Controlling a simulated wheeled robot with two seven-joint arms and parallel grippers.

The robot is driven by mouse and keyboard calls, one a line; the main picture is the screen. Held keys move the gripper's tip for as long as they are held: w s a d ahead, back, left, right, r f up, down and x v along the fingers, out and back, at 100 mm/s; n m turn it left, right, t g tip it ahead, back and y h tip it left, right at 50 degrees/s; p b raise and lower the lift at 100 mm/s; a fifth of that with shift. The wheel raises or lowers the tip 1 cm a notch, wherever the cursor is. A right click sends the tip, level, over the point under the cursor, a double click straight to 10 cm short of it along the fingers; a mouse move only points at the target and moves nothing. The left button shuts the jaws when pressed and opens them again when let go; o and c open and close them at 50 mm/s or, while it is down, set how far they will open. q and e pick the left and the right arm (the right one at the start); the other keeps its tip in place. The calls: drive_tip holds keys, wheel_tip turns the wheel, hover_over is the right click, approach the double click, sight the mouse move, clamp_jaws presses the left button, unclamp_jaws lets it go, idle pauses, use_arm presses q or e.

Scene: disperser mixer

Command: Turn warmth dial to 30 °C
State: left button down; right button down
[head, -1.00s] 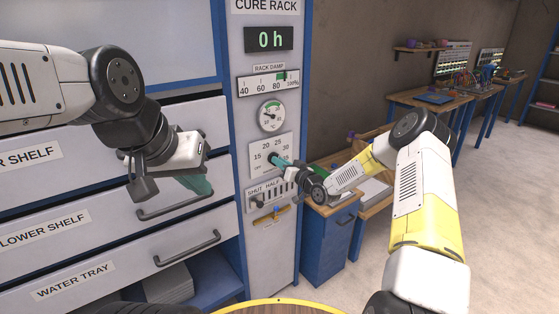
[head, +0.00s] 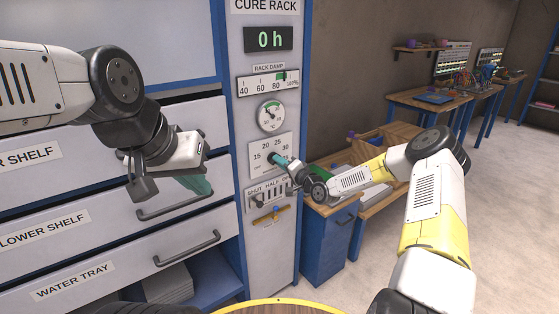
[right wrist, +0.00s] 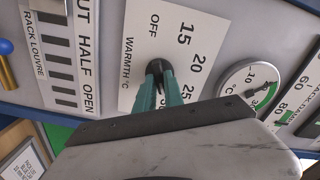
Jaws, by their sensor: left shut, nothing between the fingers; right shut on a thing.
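The warmth dial is a small black knob (right wrist: 157,66) on a white plate (right wrist: 145,28) marked OFF, 15, 20, 25 and 30. The plate also shows on the front of the cure rack in the head view (head: 280,143). My right gripper (right wrist: 158,84) is shut on the knob, with its teal fingers on either side of it. It also shows at the dial in the head view (head: 276,159). The fingers cover much of the knob, so I cannot tell which mark it points at. My left gripper (head: 200,187) is shut and empty in front of the drawers.
A round temperature gauge (head: 271,116) sits above the dial plate, and a louvre slider panel (head: 267,195) below it. A yellow handle (head: 271,215) is lower still. Drawers with bar handles (head: 187,248) are at left. A blue cabinet (head: 330,240) stands right of the rack.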

drive_tip(key=shift+f+m, duration=0.15)
drive_tip(key=shift+m, duration=0.15)
idle(0.4)
drive_tip(key=c, duration=1.4)
unclamp_jaws()
drive_tip(key=shift+c, duration=0.2)
drive_tip(key=v, duration=0.8)
drive_tip(key=shift+a, duration=0.1)
